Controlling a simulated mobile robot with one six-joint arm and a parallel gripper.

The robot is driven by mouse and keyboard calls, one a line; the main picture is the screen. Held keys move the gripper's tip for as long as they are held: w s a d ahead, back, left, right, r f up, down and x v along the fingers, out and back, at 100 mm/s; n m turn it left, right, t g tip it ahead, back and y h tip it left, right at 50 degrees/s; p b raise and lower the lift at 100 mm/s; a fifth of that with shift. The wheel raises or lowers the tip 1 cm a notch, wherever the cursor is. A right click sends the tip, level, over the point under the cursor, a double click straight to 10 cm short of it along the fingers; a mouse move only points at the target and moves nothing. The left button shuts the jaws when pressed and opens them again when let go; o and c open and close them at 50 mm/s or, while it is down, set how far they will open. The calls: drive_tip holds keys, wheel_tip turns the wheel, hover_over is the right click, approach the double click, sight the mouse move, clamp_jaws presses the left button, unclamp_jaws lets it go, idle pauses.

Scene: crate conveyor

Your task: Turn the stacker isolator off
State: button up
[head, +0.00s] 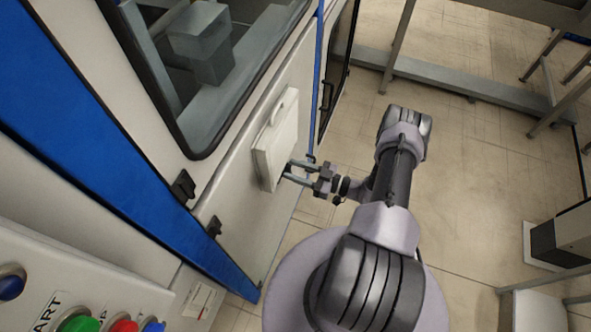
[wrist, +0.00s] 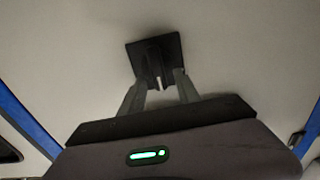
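In the wrist view, a black square plate with a dark raised handle, which looks like the isolator switch (wrist: 156,52), sits on a pale panel. The handle points roughly along the picture's vertical; its markings are too dark to read. My gripper (wrist: 162,78) has its two grey fingers spread, with tips at the lower edge of the plate, one on each side of the handle's lower end. I cannot tell whether they touch it. In the head view, my gripper (head: 289,171) reaches the white cabinet side beside a white box; the switch is hardly visible there.
The white box with a loop handle (head: 276,150) projects from the cabinet below a dark-framed window (head: 215,90). Blue frame posts (head: 90,130) edge the panel. A button panel (head: 100,300) is at lower left. Open floor (head: 470,180) lies to the right.

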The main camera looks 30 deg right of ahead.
drive_tip(key=shift+c, duration=0.5)
clamp_jaws()
drive_tip(key=n+b, duration=0.1)
drive_tip(key=n, duration=0.1)
drive_tip(key=n+b, duration=0.1)
drive_tip(key=n, duration=0.1)
drive_tip(key=shift+s+a+f, duration=0.15)
drive_tip(key=shift+s+a, duration=0.05)
drive_tip(key=shift+s+a+f+n+b, duration=0.15)
drive_tip(key=shift+n+b, duration=0.55)
drive_tip(key=shift+n, duration=1.55)
drive_tip(key=shift+s+a+f+n+b, duration=0.1)
drive_tip(key=shift+f+n+b, duration=0.4)
drive_tip(key=shift+n, duration=1.8)
drive_tip(key=shift+s+a+n+b, duration=0.15)
drive_tip(key=shift+n+b, duration=0.75)
drive_tip(key=shift+n, duration=1.35)
drive_tip(key=shift+w, duration=0.1)
